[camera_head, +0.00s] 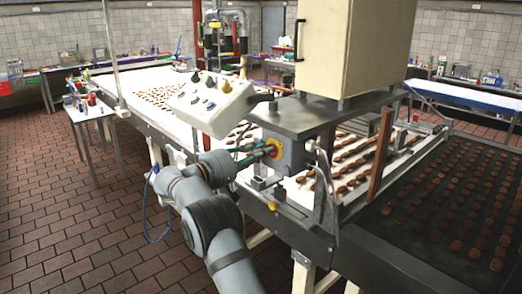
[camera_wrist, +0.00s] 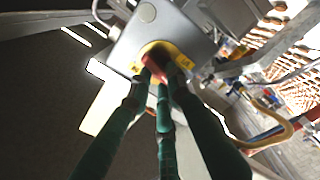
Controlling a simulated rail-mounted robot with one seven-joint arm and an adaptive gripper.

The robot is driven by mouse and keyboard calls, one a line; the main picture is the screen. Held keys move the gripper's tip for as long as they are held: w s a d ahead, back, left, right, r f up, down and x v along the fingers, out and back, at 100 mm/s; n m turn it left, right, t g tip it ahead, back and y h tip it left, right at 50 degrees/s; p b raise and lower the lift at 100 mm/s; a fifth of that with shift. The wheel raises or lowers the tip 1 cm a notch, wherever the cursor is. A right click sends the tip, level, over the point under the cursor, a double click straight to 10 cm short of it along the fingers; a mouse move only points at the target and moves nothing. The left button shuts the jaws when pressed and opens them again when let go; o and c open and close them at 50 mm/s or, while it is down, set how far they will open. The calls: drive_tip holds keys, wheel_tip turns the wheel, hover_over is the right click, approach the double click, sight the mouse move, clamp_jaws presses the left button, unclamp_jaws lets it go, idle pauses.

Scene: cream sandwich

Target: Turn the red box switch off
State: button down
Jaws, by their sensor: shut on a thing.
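The switch is a red handle (camera_wrist: 153,66) on a yellow round plate (camera_wrist: 183,60), fixed to the front of a grey box (camera_wrist: 170,25) in the wrist view. In the head view the grey box (camera_head: 293,153) is mounted at the conveyor's side, below the cream cabinet. My gripper (camera_head: 265,151) reaches this box from the left. In the wrist view its green fingers (camera_wrist: 161,80) are closed around the red handle. The fingers cover part of the handle, and its exact angle is hard to tell.
A control panel (camera_head: 212,103) with knobs stands just behind my arm. The cream cabinet (camera_head: 345,45) rises above the switch box. A conveyor belt (camera_head: 160,78) carries rows of biscuits. A small table (camera_head: 88,110) stands left, and the tiled floor (camera_head: 70,210) is clear.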

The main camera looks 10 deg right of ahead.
drive_tip(key=shift+a+f+n, duration=0.1)
drive_tip(key=shift+n, duration=0.9)
drive_tip(key=shift+p, duration=0.3)
drive_tip(key=c, duration=1.6)
unclamp_jaws()
drive_tip(key=v, duration=1.2)
